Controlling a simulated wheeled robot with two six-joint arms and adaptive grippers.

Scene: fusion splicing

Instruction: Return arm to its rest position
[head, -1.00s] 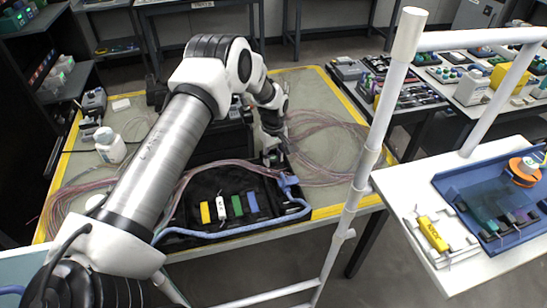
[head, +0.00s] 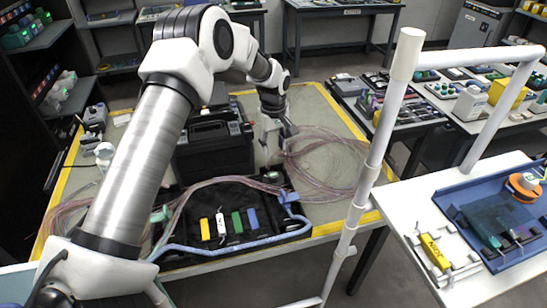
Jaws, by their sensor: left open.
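My left arm reaches in from the left over the work table (head: 320,105). My left gripper (head: 275,158) hangs open and empty above the table, beyond the back right of the black tray (head: 265,228) and beside the black splicer-like machine (head: 215,150). Loose pink fibre cables (head: 330,160) lie on the table right of the gripper; I cannot tell whether it touches them. My right gripper is not in view.
The tray holds yellow, white, green and blue pieces (head: 237,222) and a blue tube (head: 200,248). A white rail (head: 375,150) stands at front right. Beyond it, a white side table (head: 410,205) carries a blue tray (head: 470,190) and a yellow tool (head: 435,250).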

